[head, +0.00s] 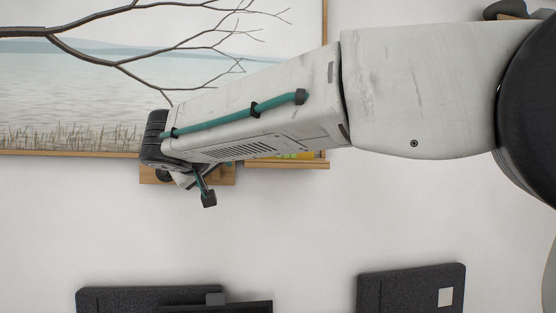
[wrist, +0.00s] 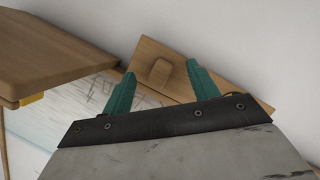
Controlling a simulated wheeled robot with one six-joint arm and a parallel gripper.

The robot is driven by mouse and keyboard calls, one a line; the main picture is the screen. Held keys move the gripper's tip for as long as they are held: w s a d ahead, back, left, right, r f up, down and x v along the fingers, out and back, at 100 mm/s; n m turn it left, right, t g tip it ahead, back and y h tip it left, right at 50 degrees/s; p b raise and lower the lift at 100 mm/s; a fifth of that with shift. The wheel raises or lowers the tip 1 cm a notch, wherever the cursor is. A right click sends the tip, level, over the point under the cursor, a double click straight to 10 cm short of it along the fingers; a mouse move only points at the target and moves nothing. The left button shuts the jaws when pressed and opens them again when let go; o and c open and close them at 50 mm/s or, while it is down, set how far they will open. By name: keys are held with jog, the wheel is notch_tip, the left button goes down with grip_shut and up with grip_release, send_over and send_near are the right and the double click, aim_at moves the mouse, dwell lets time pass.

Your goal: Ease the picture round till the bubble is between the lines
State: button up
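The framed picture (head: 75,95) of a lake and bare branches hangs on the wall. Its lower edge slopes slightly down to the right in the head view. A yellow piece (head: 298,155), perhaps the level, shows above a wooden ledge (head: 290,164). No bubble or lines can be made out. In the wrist view a wooden plate (wrist: 185,85) carries a rounded wooden knob (wrist: 160,73). My gripper (wrist: 160,68) is open, its teal fingers on either side of the knob with visible gaps.
A wooden ledge (wrist: 50,55) juts in at the upper left of the wrist view, with a bit of yellow (wrist: 31,98) beneath it. Dark chair-like backs (head: 150,297) (head: 412,288) stand along the bottom of the head view.

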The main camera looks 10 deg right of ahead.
jog(key=s, duration=0.6)
jog(key=shift+a, duration=0.2)
dwell(0.6)
jog(key=s+d+f+n+g, duration=0.1)
jog(key=s+d+f+g, duration=0.4)
jog(key=f, duration=0.3)
jog(key=s+d+f+n+g, duration=0.1)
jog(key=s+d+f+g, duration=0.1)
jog(key=s+d+f, duration=0.5)
jog(key=s+d+f+m+g+y, duration=0.2)
jog(key=s+d+f+m+g, duration=0.1)
jog(key=s+d+f, duration=0.4)
jog(key=s+d+f+m+g+y, duration=0.2)
jog(key=s+d+f, duration=0.5)
jog(key=s, duration=0.7)
jog(key=shift+d+m+g, duration=0.4)
jog(key=shift+d+m, duration=0.5)
jog(key=shift+d, duration=0.3)
